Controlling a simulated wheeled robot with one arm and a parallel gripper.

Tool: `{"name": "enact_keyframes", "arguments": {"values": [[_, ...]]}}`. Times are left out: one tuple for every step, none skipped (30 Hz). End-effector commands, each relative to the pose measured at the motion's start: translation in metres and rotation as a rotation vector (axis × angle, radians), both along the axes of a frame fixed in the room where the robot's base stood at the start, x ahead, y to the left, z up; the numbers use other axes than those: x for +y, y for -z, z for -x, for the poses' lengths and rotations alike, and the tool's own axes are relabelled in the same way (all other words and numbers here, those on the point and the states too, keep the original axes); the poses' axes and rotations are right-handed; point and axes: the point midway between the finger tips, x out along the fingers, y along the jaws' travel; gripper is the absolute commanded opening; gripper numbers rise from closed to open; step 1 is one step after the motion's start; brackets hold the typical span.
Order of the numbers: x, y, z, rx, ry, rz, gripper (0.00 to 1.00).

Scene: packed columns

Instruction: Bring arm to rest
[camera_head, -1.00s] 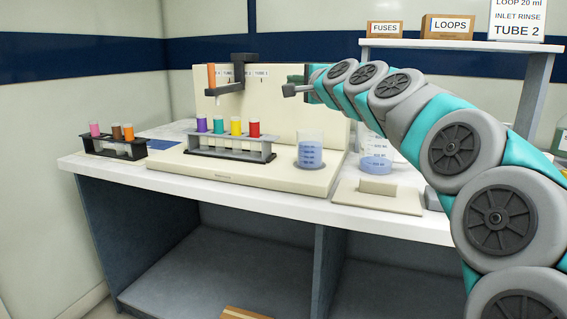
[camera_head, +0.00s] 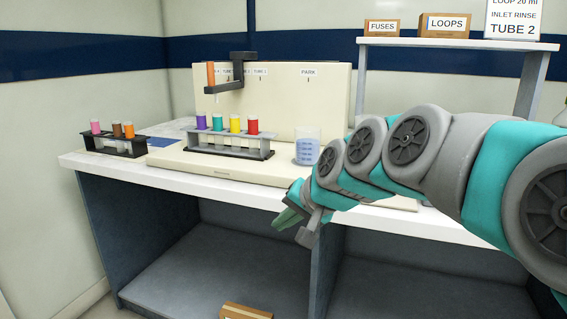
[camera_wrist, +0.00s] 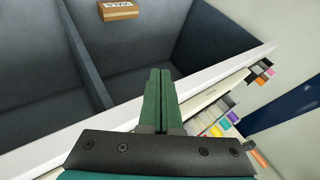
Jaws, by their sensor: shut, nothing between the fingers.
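My gripper (camera_head: 300,222) is in front of the bench's front edge in the head view, pointing down and to the left. In the wrist view its two green fingers (camera_wrist: 158,100) lie together, with nothing between them. My teal and grey arm reaches in from the right and hides part of the bench top and the shelf's lower right side.
The white bench (camera_head: 250,197) carries a cream instrument (camera_head: 290,105), a rack of capped tubes (camera_head: 228,143), a beaker (camera_head: 307,147) and a second rack (camera_head: 115,145) at left. Boxes stand on a shelf (camera_head: 455,44). The bays below hold a box (camera_head: 245,311).

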Motion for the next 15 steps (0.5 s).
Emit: {"name": "enact_keyframes", "arguments": {"values": [[-0.011,0.024,0.025,0.045,-0.03,0.068,0.0],[-0.017,0.037,0.04,0.073,-0.051,0.106,0.0],[-0.026,0.055,0.06,0.113,-0.077,0.157,0.0],[-0.033,0.067,0.075,0.14,-0.096,0.194,0.0],[-0.04,0.078,0.09,0.17,-0.114,0.229,0.0],[-0.051,0.095,0.111,0.216,-0.139,0.275,0.0],[-0.058,0.106,0.127,0.248,-0.158,0.305,0.0],[-0.067,0.116,0.143,0.278,-0.174,0.336,0.0],[-0.078,0.129,0.165,0.325,-0.197,0.374,0.0],[-0.086,0.139,0.181,0.361,-0.214,0.402,0.0],[-0.094,0.148,0.196,0.393,-0.228,0.427,0.0],[-0.104,0.157,0.217,0.437,-0.248,0.455,0.0],[-0.112,0.164,0.232,0.471,-0.262,0.474,0.0],[-0.118,0.17,0.246,0.5,-0.276,0.492,0.0],[-0.126,0.177,0.262,0.534,-0.289,0.511,0.0]]}}
